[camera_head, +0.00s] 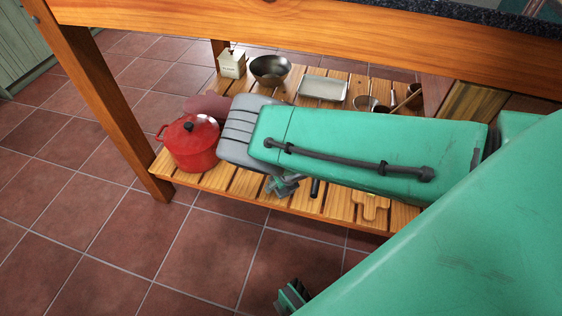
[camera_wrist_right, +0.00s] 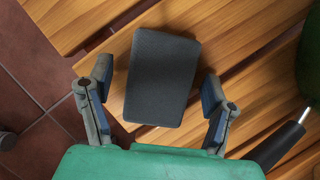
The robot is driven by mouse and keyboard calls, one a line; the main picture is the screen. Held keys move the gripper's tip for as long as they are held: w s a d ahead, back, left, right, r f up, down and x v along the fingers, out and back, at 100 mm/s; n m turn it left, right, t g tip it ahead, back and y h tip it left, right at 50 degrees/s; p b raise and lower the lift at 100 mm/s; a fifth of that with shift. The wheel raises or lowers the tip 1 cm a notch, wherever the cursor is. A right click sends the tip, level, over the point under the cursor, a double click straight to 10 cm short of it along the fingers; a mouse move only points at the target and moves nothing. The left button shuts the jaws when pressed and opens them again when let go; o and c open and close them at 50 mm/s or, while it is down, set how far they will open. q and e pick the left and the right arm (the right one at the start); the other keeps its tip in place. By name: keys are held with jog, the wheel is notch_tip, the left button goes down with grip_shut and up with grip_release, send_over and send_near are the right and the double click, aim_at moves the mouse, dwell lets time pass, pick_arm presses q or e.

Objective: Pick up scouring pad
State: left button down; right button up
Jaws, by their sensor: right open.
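The scouring pad (camera_wrist_right: 161,78) is a dark grey rectangular block in the right wrist view, lying on slatted wood. My right gripper (camera_wrist_right: 157,92) is open, with one finger on each side of the pad and a visible gap on both sides. I cannot tell how far the fingertips are above the slats. In the head view my right gripper (camera_head: 284,186) shows only partly below my green arm, over the front of the shelf; the pad is hidden there. A small green and dark piece at the bottom edge seems to be part of my left gripper (camera_head: 292,297).
The slatted shelf (camera_head: 240,203) lies under a wooden table beam (camera_head: 300,30) and beside a table leg (camera_head: 100,100). A red pot (camera_head: 190,145) stands left of my arm. A metal bowl (camera_head: 270,69), a tin (camera_head: 232,64) and a tray (camera_head: 323,88) stand behind.

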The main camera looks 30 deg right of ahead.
jog(key=c, duration=1.1)
jog(key=shift+r, duration=0.2)
notch_tip(320, 180, up, 9)
jog(key=p, duration=0.5)
jog(key=shift+f, duration=0.2)
jog(key=shift+r+p, duration=0.3)
jog(key=shift+r, duration=0.3)
